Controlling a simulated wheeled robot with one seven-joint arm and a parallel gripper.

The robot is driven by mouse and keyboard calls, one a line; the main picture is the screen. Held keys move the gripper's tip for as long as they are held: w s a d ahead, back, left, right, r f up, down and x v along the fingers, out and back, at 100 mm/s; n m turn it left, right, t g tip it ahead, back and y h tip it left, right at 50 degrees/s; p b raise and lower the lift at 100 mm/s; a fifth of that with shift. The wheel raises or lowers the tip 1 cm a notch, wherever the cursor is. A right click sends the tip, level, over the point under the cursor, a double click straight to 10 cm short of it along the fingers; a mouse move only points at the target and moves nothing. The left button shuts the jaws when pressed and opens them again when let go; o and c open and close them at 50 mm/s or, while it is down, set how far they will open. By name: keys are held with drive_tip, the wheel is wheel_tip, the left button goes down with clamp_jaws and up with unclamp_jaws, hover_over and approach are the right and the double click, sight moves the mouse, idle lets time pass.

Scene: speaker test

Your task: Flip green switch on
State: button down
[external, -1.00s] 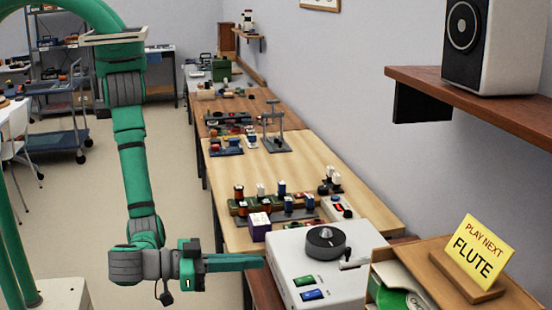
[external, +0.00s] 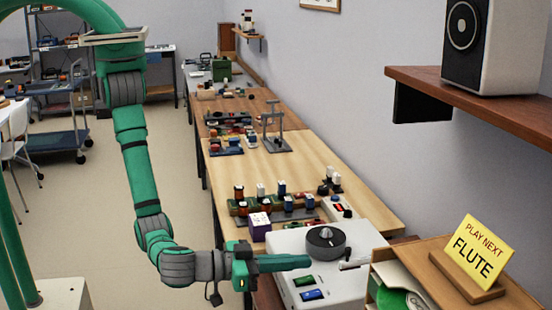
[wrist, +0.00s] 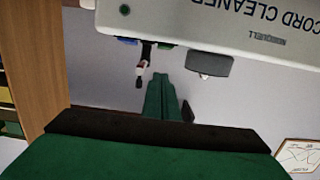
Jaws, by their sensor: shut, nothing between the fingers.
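The green switch (external: 304,280) is on the top of a white box (external: 345,285), near its left front edge, just behind a blue switch (external: 312,295). My gripper (external: 308,262) is shut and empty. In the external view its green fingers point right over the box, a little behind the green switch and left of the dark knob (external: 325,240). In the wrist view my gripper's fingers (wrist: 162,78) point toward the box (wrist: 215,25), which reads "CORD CLEANER" upside down. Small blue and green bits show at its edge there; I cannot tell the switch's setting.
A small lever (external: 352,264) sticks up near the knob. A wooden rack with a yellow "FLUTE" sign (external: 474,250) stands at the right front. A purple box (external: 260,225) and several small parts stand on the bench behind.

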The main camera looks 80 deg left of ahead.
sight(296, 282)
drive_tip(key=shift+f, duration=1.65)
drive_tip(key=shift+w, duration=0.1)
